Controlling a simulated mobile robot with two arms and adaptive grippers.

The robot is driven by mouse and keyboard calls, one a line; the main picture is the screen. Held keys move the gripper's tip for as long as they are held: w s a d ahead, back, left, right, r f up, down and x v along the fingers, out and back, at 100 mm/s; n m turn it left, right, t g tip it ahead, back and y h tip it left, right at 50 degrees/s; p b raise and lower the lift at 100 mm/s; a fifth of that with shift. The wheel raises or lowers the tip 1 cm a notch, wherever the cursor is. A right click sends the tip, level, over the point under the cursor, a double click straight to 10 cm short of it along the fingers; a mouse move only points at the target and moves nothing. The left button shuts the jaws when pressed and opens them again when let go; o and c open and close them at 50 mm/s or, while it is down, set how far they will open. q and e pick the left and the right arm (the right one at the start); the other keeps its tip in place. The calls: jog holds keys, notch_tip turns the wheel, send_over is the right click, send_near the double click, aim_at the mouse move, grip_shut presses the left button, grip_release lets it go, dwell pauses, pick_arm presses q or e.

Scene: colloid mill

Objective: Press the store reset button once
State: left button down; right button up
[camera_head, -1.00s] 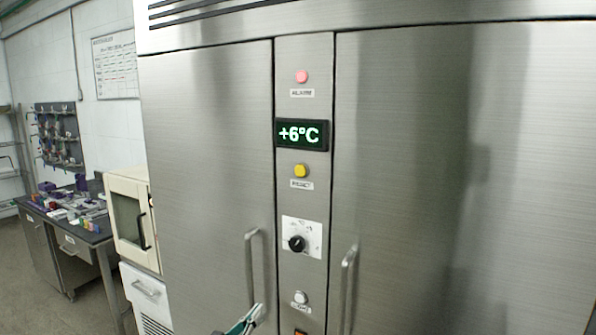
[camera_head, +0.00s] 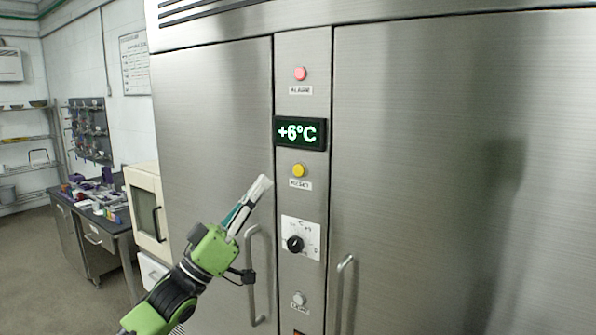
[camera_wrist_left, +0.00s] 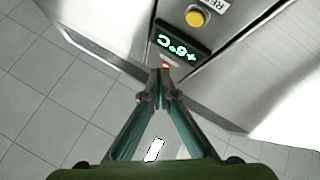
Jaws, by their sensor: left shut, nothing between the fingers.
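The yellow reset button (camera_head: 299,170) is on the steel centre panel of the cabinet, with a RESET label under it and the +6°C display (camera_head: 300,132) above it. It also shows near the top of the left wrist view (camera_wrist_left: 196,18). My left gripper (camera_head: 264,182) is shut and empty, its tips in front of the left door, left of and slightly below the button in the head view. In the left wrist view its closed fingertips (camera_wrist_left: 160,74) appear beside the display. The tips look apart from the button. My right gripper is not in view.
A red alarm button (camera_head: 300,74) is above the display. A black dial (camera_head: 295,244) and a white light button (camera_head: 298,298) are below the reset button. Door handles (camera_head: 254,275) flank the panel. A cluttered bench (camera_head: 122,228) stands at the left.

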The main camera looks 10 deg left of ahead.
aim_at(299, 170)
pick_arm(q)
jog(key=shift+a, duration=0.15)
jog(key=shift+w+d+b, duration=0.2)
jog(key=shift+w+d, duration=0.3)
jog(key=shift+w, duration=0.9)
jog(key=shift+w+d+b, duration=0.15)
jog(key=shift+w+d, duration=0.4)
jog(key=shift+w, duration=0.8)
jog(key=shift+w+d+b, duration=0.2)
jog(key=shift+w+d, duration=0.3)
jog(key=shift+w, duration=0.9)
jog(key=shift+w, duration=0.1)
jog(key=shift+w+d, duration=0.2)
jog(key=shift+w, duration=0.05)
jog(key=shift+w+d+r, duration=0.1)
jog(key=shift+w, duration=0.3)
jog(key=shift+s, duration=0.1)
jog(key=shift+s+a, duration=0.25)
jog(key=shift+s, duration=0.45)
